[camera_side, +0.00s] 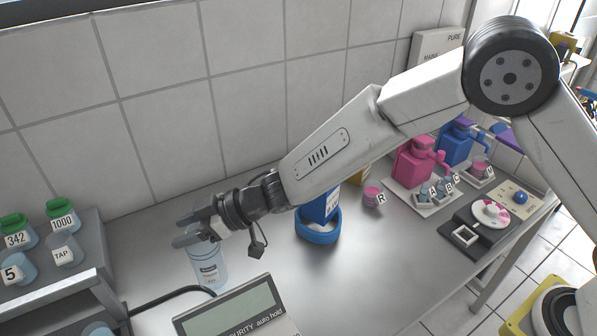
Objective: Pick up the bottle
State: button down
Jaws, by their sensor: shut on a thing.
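My gripper (192,236) reaches in from the right and is shut on the bottle's upper part. The fingers hide the bottle's top. I cannot tell whether its base touches the bench, since the meter stands close in front of it.
A meter with a display (232,312) and a black cable stands in front. A grey rack (92,262) with labelled bottles is at the left. Pink (415,160) and blue dispensers stand right. Mid-bench is clear.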

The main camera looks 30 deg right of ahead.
jog(key=s+r, duration=0.1)
jog(key=s+d+r, duration=0.1)
jog(key=r, duration=0.1)
jog(key=s+d+r, duration=0.1)
jog(key=r, duration=0.1)
jog(key=shift+s+d+r, duration=0.15)
jog(key=shift+s+d, duration=0.05)
jog(key=shift+d, duration=0.05)
jog(key=s+d+r, duration=0.4)
jog(key=s+d, duration=0.1)
jog(key=s, duration=0.2)
jog(key=shift+s+d, duration=0.15)
jog(key=shift+s, duration=0.05)
jog(key=shift+f, duration=0.1)
